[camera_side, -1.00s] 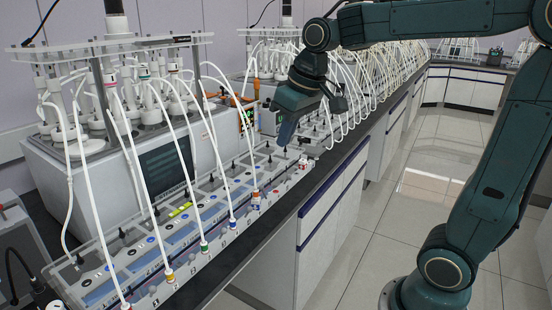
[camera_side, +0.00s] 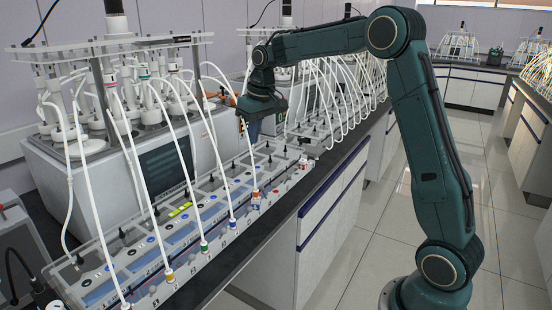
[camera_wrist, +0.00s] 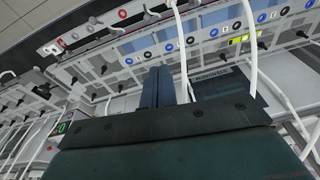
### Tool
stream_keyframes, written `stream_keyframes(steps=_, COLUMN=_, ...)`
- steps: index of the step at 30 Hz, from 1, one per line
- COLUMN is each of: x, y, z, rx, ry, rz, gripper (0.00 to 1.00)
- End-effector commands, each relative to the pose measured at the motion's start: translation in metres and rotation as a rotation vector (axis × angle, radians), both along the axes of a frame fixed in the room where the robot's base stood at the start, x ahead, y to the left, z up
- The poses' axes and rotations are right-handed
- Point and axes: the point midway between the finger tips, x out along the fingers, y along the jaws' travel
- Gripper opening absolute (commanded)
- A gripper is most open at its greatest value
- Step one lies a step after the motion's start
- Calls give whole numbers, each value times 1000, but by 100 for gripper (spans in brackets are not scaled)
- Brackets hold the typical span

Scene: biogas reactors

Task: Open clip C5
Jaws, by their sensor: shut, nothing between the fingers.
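A long grey panel (camera_side: 215,215) holds a row of tube fittings with coloured ends and small black clips. The orange fitting (camera_side: 255,196), blue fitting (camera_side: 233,223), green fitting (camera_side: 204,246) and yellow fitting (camera_side: 169,275) line its front edge. Several black clips stand on it, one of them (camera_side: 153,210) near the middle. I cannot read which is C5. My gripper (camera_side: 254,130) is shut and empty, pointing down above the panel's far end, clear of it. In the wrist view my closed fingers (camera_wrist: 161,75) point toward the panel (camera_wrist: 195,48), with white tubes beside them.
White tubes (camera_side: 182,110) arch from bottles over the panel. A grey reactor box with a dark screen (camera_side: 164,172) stands behind it. Another row of tubes (camera_side: 335,90) runs along the bench beyond my gripper. The floor (camera_side: 350,265) in front is clear.

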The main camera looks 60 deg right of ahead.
Motion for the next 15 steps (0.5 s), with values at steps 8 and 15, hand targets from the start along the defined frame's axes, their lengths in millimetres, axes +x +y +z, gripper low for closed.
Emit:
stream_keyframes(steps=8, x=16, y=-16, z=-17, rx=7, ry=17, rz=-4, gripper=0)
stream_keyframes(steps=15, x=18, y=-17, z=-18, rx=8, ry=19, rz=-5, gripper=0)
